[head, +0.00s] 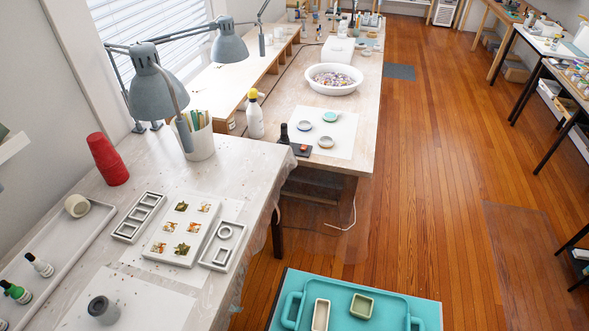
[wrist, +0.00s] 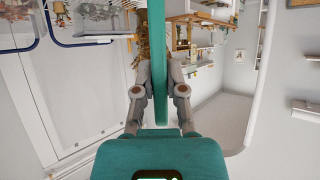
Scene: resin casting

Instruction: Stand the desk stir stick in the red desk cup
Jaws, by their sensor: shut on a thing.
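In the head view a red cup (head: 108,160), which looks like several nested cups, stands at the back left of the near table, close to the wall. My gripper (wrist: 159,75) shows only in the wrist view. Its two grey fingers are shut on a long, narrow teal stick (wrist: 158,35), which runs away from the palm past the fingertips. I take it for the stir stick, though its far end is cut off by the frame. No red cup shows in the wrist view. My gripper's distance from the cup cannot be told.
The near table (head: 75,265) holds a white pot of sticks (head: 201,142), white moulds (head: 181,229), a long tray (head: 48,255), small bottles and a grey cup (head: 103,310). Desk lamps (head: 158,90) overhang its back. A teal tray (head: 381,290) carries two small containers. Wooden floor is free at right.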

